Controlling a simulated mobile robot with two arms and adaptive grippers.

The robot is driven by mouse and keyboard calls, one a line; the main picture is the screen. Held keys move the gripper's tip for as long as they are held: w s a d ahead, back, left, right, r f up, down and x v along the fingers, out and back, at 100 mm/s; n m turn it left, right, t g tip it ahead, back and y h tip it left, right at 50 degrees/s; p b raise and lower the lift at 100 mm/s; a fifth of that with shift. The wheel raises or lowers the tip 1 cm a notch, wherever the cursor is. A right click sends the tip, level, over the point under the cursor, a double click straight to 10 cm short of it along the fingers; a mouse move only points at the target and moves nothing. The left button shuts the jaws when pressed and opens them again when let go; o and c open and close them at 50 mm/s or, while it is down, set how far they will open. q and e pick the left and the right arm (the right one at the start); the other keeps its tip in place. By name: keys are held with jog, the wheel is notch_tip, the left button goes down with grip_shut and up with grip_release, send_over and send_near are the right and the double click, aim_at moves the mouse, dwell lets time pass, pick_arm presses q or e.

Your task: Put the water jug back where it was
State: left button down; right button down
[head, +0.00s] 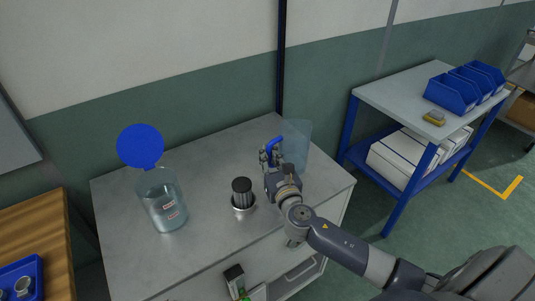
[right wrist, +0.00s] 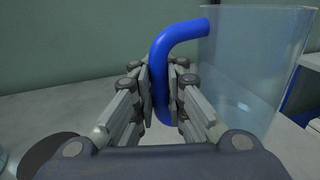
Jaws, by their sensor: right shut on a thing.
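The water jug (head: 297,143) is a clear container with a blue handle (head: 276,141), at the right back of the grey worktop. My right gripper (head: 269,155) is shut on the handle. In the right wrist view the fingers (right wrist: 164,85) flank the blue handle (right wrist: 163,65), and the clear jug wall (right wrist: 250,75) is to the right. The jug looks upright; I see no water in it. Its base is partly hidden behind my gripper, so I cannot tell whether it touches the worktop. My left gripper is not in view.
A glass jar (head: 162,203) with liquid and a raised round blue lid (head: 140,146) stands left on the worktop (head: 215,150). A metal cup with a dark ribbed top (head: 242,193) stands mid-worktop. A blue-framed cart (head: 400,100) with blue bins (head: 450,92) stands right.

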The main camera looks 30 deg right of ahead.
jog(key=shift+w+d+f+b, duration=0.15)
jog(key=shift+w+d+f, duration=0.15)
jog(key=shift+w+f, duration=0.35)
jog(key=shift+w+d+f+b, duration=0.15)
jog(key=shift+w+d+f, duration=0.15)
jog(key=shift+w+f, duration=0.4)
jog(key=shift+w+d+f+b, duration=0.15)
jog(key=shift+w+d+f, duration=0.15)
jog(key=shift+w+f, duration=0.35)
jog(key=c, duration=2.1)
grip_release()
jog(key=shift+f, duration=0.15)
jog(key=shift+c, duration=0.2)
jog(key=o, duration=0.5)
jog(key=shift+o, duration=0.2)
